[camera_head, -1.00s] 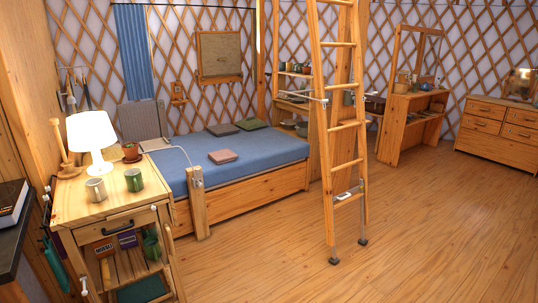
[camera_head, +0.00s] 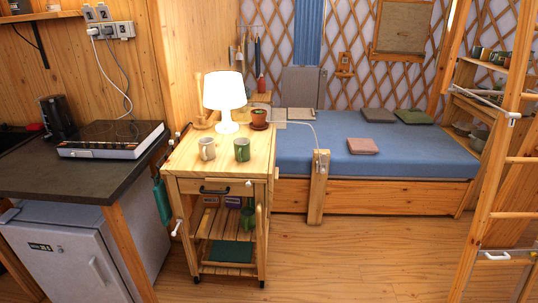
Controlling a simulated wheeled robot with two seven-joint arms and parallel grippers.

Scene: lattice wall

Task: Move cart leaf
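A wooden cart (camera_head: 187,160) on small casters stands left of centre, between the counter and the bed. I cannot tell which part is the leaf. Neither gripper is in view.
A dark counter (camera_head: 90,185) with a cooktop (camera_head: 112,139) and fridge (camera_head: 65,252) stands close on the left. The blue bed (camera_head: 400,150) and a wooden post (camera_head: 318,188) are right. A ladder (camera_head: 500,180) stands far right. Floor is clear in front (camera_head: 360,260).

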